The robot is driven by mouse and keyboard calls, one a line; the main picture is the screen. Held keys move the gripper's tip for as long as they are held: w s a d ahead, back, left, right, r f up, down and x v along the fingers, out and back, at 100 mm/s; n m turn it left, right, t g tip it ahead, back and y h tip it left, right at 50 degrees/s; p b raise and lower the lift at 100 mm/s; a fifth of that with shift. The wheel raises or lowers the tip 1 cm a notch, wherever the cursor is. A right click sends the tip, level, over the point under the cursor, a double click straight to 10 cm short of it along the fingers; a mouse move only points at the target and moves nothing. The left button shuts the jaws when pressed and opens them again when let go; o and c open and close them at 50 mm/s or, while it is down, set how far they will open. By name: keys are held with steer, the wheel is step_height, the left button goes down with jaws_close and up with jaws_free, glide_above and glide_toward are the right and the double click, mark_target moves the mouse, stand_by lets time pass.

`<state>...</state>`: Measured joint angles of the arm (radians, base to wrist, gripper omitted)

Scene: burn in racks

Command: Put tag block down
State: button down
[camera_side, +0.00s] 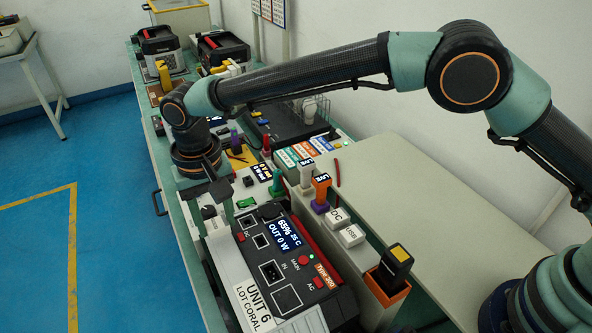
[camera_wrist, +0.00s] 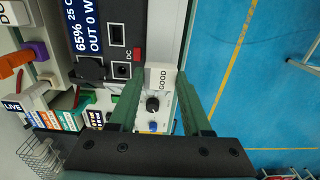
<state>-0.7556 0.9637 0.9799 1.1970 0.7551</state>
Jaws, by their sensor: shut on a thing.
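A white tag block marked GOOD (camera_wrist: 161,77) is between the tips of my green gripper fingers (camera_wrist: 162,84) in the wrist view. My gripper is shut on it. The block is beside the edge of the dark power unit (camera_wrist: 113,14), close to its red DC label. I cannot tell whether it touches the surface below. The block is not clear there.
A panel with a black knob (camera_wrist: 152,103) lies under my fingers. White blocks marked DC (camera_side: 338,217) and SRB (camera_side: 351,235) sit right of the power unit. A LIVE tag (camera_side: 320,180) stands behind them. A UNIT 6 sign (camera_side: 250,295) is in front. The right bench top (camera_side: 430,210) is clear.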

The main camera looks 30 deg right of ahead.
steer(key=shift+f, duration=1)
steer(key=shift+f, duration=0.15)
steer(key=shift+c, duration=1.7)
jaws_free()
